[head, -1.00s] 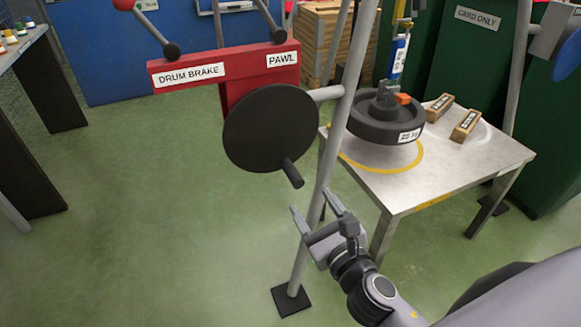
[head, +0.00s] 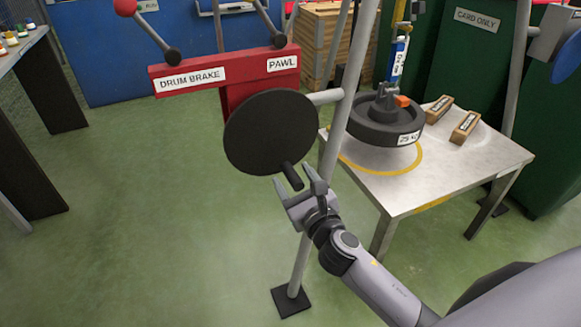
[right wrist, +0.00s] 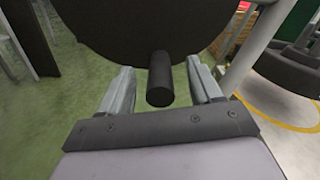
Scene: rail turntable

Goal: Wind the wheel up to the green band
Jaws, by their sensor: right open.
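A black winding disc (head: 271,131) is mounted on a red frame (head: 240,72) labelled DRUM BRAKE and PAWL. Its short crank handle (head: 292,176) sticks out at the lower right of the disc. My right gripper (head: 296,188) is open around the handle's end. In the right wrist view the handle (right wrist: 160,80) lies between the two open fingers, with a gap on each side. A dark round wheel (head: 370,129) with a weight label is at the metal table, under a hook. I cannot make out a green band. My left gripper is not in view.
A grey pole (head: 345,85) stands right behind the handle and my right gripper. The metal table (head: 450,170) has a yellow ring and two small labelled blocks. The green floor at left is clear.

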